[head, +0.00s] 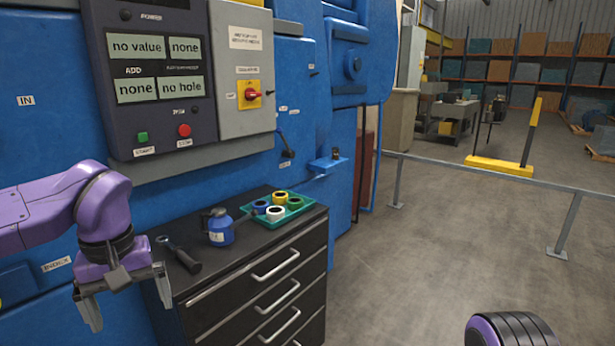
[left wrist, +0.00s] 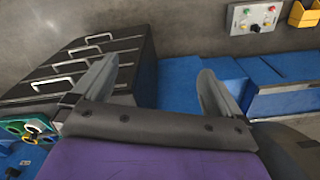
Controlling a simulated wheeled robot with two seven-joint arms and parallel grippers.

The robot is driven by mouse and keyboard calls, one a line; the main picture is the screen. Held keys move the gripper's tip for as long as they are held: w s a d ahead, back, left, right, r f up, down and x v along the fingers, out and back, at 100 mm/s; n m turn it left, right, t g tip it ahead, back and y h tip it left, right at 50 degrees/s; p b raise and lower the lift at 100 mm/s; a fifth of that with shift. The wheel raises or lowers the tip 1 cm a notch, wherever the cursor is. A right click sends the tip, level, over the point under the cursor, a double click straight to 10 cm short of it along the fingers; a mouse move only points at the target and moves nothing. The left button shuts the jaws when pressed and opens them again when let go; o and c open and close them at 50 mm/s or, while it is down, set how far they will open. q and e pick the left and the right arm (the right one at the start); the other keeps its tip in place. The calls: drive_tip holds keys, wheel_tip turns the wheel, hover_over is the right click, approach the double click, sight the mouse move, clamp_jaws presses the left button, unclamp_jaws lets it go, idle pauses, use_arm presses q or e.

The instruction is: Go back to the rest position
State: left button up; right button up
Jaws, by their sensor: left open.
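My left gripper (head: 127,303) hangs at the lower left of the head view, in front of the blue machine and left of the black drawer cabinet (head: 262,285). Its two grey fingers are spread apart with nothing between them. In the left wrist view the open fingers (left wrist: 158,88) show with the drawer cabinet (left wrist: 75,68) beyond and to the left. My right gripper is not in view; only a purple and black part of my own body shows at the bottom right of the head view.
On the cabinet top are a dark-handled tool (head: 180,254), a blue oil can (head: 220,228) and a green tray (head: 301,213) with several coloured rings. A control panel (head: 162,75) is on the blue machine (head: 40,130). A grey rail (head: 480,176) crosses the right; the floor before it is clear.

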use_arm(q)
drive_tip(key=w+a+f+n+t+y, duration=0.55)
drive_tip(key=w+n, duration=0.25)
drive_tip(key=n, duration=0.2)
wheel_tip(320, 180, down, 19)
drive_tip(key=s+d+m+t, duration=0.1)
drive_tip(key=s+d+t, duration=0.1)
drive_tip(key=d+t, duration=0.1)
drive_tip(key=s+f+m+g+h, duration=0.1)
drive_tip(key=s+f+m, duration=0.3)
drive_tip(key=s+f, duration=0.6)
drive_tip(key=s+f+m+g+h, duration=0.1)
drive_tip(key=s+f+m+g, duration=0.3)
drive_tip(key=s+f, duration=0.6)
drive_tip(key=s+b, duration=0.1)
drive_tip(key=s, duration=0.6)
drive_tip(key=shift+s, duration=0.25)
drive_tip(key=shift+g, duration=0.25)
